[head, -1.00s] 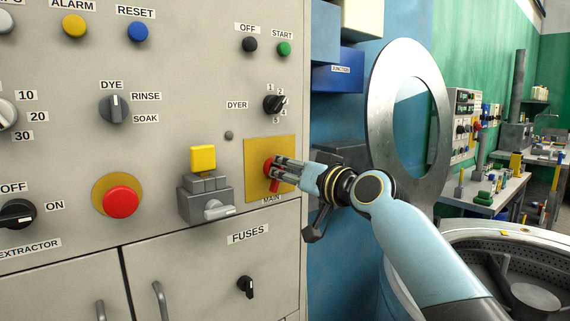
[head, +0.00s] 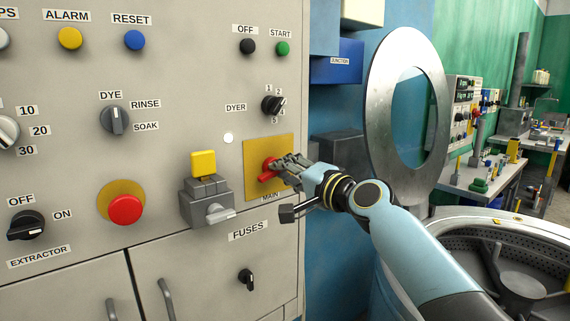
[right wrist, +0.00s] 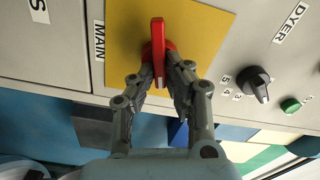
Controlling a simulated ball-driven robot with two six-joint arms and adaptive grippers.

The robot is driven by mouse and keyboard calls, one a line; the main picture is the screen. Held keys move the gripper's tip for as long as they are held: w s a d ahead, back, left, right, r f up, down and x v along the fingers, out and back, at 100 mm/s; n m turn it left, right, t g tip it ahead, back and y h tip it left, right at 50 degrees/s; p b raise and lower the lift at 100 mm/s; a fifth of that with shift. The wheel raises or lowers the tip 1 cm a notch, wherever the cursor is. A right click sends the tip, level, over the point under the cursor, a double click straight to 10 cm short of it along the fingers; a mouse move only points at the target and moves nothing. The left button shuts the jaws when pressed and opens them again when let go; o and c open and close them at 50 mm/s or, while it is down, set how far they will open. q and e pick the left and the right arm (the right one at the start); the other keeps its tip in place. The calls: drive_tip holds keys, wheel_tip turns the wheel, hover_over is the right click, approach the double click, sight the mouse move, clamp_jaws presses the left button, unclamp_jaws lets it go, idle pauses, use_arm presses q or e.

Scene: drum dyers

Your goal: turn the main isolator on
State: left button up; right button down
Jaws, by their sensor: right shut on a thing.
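The main isolator is a red rotary handle (head: 267,171) on a yellow plate (head: 254,192), above the MAIN label on the grey panel. My right gripper (head: 281,165) reaches it from the right with its fingers on the handle. In the right wrist view the red handle (right wrist: 158,45) stands between the two fingertips (right wrist: 163,78), which are closed on its sides. The handle now lies roughly horizontal across the panel, and part of it is hidden by the fingers in the head view. My left gripper is not in view.
A grey box with a yellow top (head: 203,163) juts out left of the plate. The DYER knob (head: 272,104) sits above. A round metal door (head: 437,100) stands open at the right.

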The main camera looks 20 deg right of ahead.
drive_tip(key=shift+f+m+p, duration=0.15)
drive_tip(key=shift+m+p, duration=0.45)
drive_tip(key=shift+m, duration=0.9)
drive_tip(key=c, duration=1.4)
unclamp_jaws()
drive_tip(key=shift+o, duration=0.2)
drive_tip(key=v, duration=1.2)
